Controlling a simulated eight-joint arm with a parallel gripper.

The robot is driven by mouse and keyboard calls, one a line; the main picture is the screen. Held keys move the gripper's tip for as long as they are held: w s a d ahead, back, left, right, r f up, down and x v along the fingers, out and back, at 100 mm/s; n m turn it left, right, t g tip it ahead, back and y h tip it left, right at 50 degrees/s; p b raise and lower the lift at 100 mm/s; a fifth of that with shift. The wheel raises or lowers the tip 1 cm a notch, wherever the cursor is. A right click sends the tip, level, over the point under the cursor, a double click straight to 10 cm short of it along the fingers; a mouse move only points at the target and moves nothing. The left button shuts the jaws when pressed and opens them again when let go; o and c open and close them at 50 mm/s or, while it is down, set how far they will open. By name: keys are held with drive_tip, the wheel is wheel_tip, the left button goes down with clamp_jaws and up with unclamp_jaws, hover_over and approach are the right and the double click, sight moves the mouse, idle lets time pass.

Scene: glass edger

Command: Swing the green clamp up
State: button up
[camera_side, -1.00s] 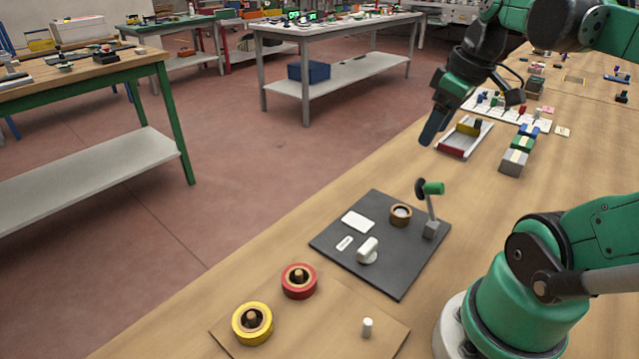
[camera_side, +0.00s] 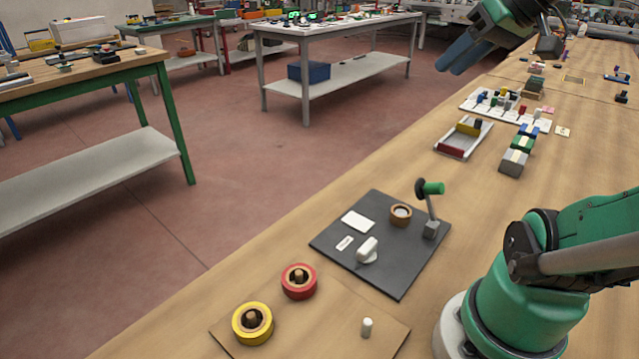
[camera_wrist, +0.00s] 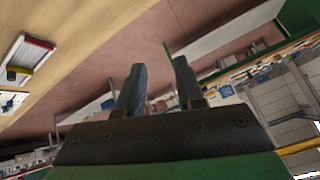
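The green clamp (camera_side: 433,188) is a lever with a green handle and a dark round pad, on a grey block at the right corner of a dark plate (camera_side: 390,277). Its arm stands up, nearly upright, with the handle at the top. A brown ring with a light centre (camera_side: 401,215) sits on the plate beside the clamp, uncovered. My gripper (camera_side: 455,60) is high up at the top of the side view, far from the clamp. In the wrist view my gripper (camera_wrist: 158,85) has its two fingers apart with nothing between them. The clamp is not in the wrist view.
A white knob (camera_side: 367,250) and white cards lie on the plate. A tray (camera_side: 465,139) and several coloured blocks lie farther back.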

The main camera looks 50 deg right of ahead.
sight(426, 183)
drive_tip(key=w+f+g, duration=0.1)
drive_tip(key=w+f+n+g+y, duration=0.1)
drive_tip(key=f, duration=0.1)
drive_tip(key=w+f+n+g, duration=0.1)
drive_tip(key=g, duration=0.1)
drive_tip(key=shift+w+d+f+y, duration=0.3)
drive_tip(key=shift+w+f, duration=0.05)
clamp_jaws()
drive_tip(key=w+f+g, duration=0.1)
drive_tip(key=f, duration=0.4)
drive_tip(key=w+f+n+g+h, duration=0.1)
drive_tip(key=f+g, duration=0.1)
drive_tip(key=f, duration=0.4)
drive_tip(key=w+f+n+g, duration=0.1)
drive_tip(key=f+g, duration=0.1)
drive_tip(key=f, duration=0.3)
drive_tip(key=shift+w+a+f+h, duration=0.25)
drive_tip(key=shift+a+h, duration=0.05)
drive_tip(key=shift+h, duration=0.1)
drive_tip(key=shift+s+r, duration=0.25)
drive_tip(key=shift+s, duration=0.4)
drive_tip(key=shift+s+r, duration=0.25)
drive_tip(key=shift+s, duration=0.35)
drive_tip(key=shift+s+r, duration=0.35)
drive_tip(key=shift+s, duration=0.2)
drive_tip(key=shift+s, duration=0.1)
